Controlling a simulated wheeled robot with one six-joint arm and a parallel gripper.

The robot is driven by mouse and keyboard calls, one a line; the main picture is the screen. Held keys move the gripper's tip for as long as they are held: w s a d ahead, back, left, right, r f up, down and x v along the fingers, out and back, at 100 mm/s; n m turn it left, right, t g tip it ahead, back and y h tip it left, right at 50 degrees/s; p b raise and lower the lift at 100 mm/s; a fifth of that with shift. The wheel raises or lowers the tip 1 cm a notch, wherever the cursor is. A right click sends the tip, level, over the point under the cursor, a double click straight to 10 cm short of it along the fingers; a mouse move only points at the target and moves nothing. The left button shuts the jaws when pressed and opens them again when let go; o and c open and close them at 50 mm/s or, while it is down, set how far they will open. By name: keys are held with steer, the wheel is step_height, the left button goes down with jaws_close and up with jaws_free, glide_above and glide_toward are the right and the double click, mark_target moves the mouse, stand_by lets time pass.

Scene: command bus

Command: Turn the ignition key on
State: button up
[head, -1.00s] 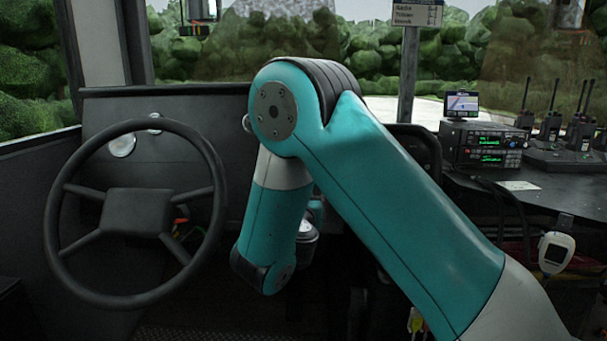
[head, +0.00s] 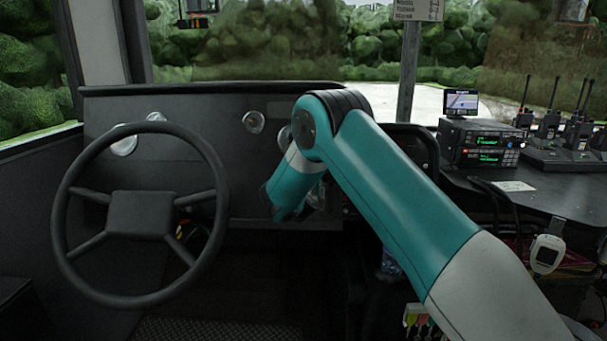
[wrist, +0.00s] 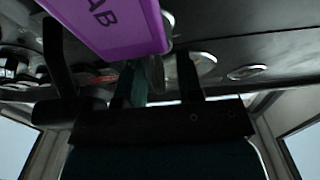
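In the wrist view my gripper (wrist: 158,80) points toward the dark dashboard, with its two dark fingers apart. A blurred grey-green shape (wrist: 153,75) shows between the fingers; I cannot tell if it touches them. A purple tag (wrist: 110,22) with the letters "AB" showing is large and close at the top of the wrist view. I cannot pick out the ignition key or its slot in either view. In the head view my arm hides the gripper, and its end reaches to the dashboard (head: 200,140) right of the steering wheel.
The steering wheel (head: 140,213) stands at the left. Round gauges (head: 253,122) sit on the dashboard. A side console at the right carries a radio unit (head: 482,143), a small screen (head: 461,103) and handheld radios (head: 550,125). A hand microphone (head: 546,253) hangs below its edge.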

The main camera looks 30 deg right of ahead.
jaws_close()
